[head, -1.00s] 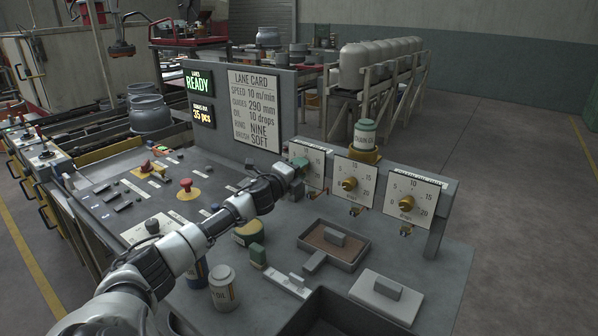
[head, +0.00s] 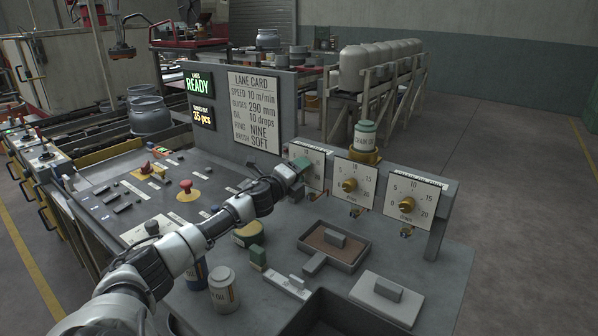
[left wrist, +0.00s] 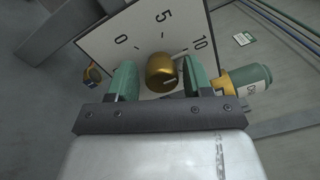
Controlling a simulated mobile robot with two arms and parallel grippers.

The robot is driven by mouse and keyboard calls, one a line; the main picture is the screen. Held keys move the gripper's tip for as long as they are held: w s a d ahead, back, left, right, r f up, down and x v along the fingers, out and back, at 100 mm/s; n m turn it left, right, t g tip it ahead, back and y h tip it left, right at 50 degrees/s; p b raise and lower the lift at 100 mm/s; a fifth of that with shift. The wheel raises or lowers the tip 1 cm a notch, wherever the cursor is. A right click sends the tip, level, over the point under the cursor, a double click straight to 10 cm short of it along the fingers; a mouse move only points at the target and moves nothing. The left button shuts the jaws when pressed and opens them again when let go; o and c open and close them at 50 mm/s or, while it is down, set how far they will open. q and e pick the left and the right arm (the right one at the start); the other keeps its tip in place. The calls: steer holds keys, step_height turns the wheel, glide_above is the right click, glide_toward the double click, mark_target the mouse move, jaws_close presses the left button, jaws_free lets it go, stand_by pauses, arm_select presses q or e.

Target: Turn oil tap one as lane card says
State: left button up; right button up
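The lane card (head: 255,111) in the head view reads "OIL 10 drops". Three dial plates stand in a row; my left gripper (head: 301,168) is at the leftmost plate (head: 314,160) and hides its knob there. In the left wrist view that plate (left wrist: 105,48) shows 0, 5 and 10 around a brass knob (left wrist: 161,72). The green fingers of my left gripper (left wrist: 159,80) stand on either side of the knob, with a small gap at each side. My right gripper is not in view.
The middle knob (head: 349,185) and right knob (head: 406,203) stand close beside. A green-capped bottle (head: 364,135) sits above the middle dial. On the bench are an oil can (head: 223,290), a shallow tray (head: 357,262) and a red button (head: 186,185).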

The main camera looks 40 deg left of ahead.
arm_select(q)
steer(key=shift+o, duration=0.5)
steer(key=s+b, duration=0.3)
steer(key=s, duration=0.7)
steer(key=shift+s+d+f, duration=0.15)
steer(key=shift+s+d, duration=0.2)
steer(key=shift+d, duration=0.1)
